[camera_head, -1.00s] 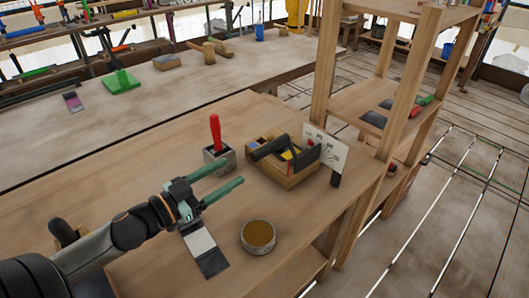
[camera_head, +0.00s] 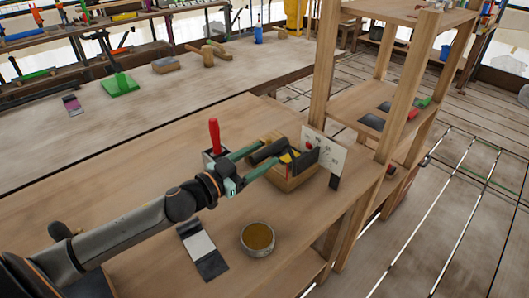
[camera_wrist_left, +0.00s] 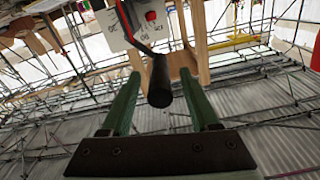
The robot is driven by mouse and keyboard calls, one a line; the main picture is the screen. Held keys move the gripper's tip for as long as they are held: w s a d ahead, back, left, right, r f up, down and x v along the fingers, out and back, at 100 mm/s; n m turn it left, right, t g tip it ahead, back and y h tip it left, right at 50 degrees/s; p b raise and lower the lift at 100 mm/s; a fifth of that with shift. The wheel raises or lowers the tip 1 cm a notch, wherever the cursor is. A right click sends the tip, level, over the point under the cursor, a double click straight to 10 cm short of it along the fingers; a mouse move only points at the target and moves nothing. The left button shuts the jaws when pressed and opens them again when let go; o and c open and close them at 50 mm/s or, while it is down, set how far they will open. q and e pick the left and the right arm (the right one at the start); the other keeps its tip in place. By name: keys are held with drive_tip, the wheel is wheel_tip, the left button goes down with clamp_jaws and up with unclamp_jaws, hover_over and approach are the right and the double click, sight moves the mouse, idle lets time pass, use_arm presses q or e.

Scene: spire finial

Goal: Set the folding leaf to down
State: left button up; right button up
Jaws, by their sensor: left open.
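My left gripper (camera_head: 262,158) is open at the near left side of a small wooden box (camera_head: 292,180) on the workbench. A black round handle (camera_head: 268,150) lies over the box. In the left wrist view its dark cylindrical end (camera_wrist_left: 160,82) shows between my two green fingers (camera_wrist_left: 162,100), with a gap on each side. I cannot tell for certain which part is the folding leaf. My right gripper is not in view.
A metal block with a red-handled tool (camera_head: 214,136) stands left of the box, close to my fingers. A round tin (camera_head: 257,238) and a black-and-white flat item (camera_head: 204,250) lie nearer. Shelf posts (camera_head: 325,70) rise behind.

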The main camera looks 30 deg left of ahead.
use_arm(q)
drive_tip(key=shift+x, duration=0.8)
clamp_jaws()
idle(1.0)
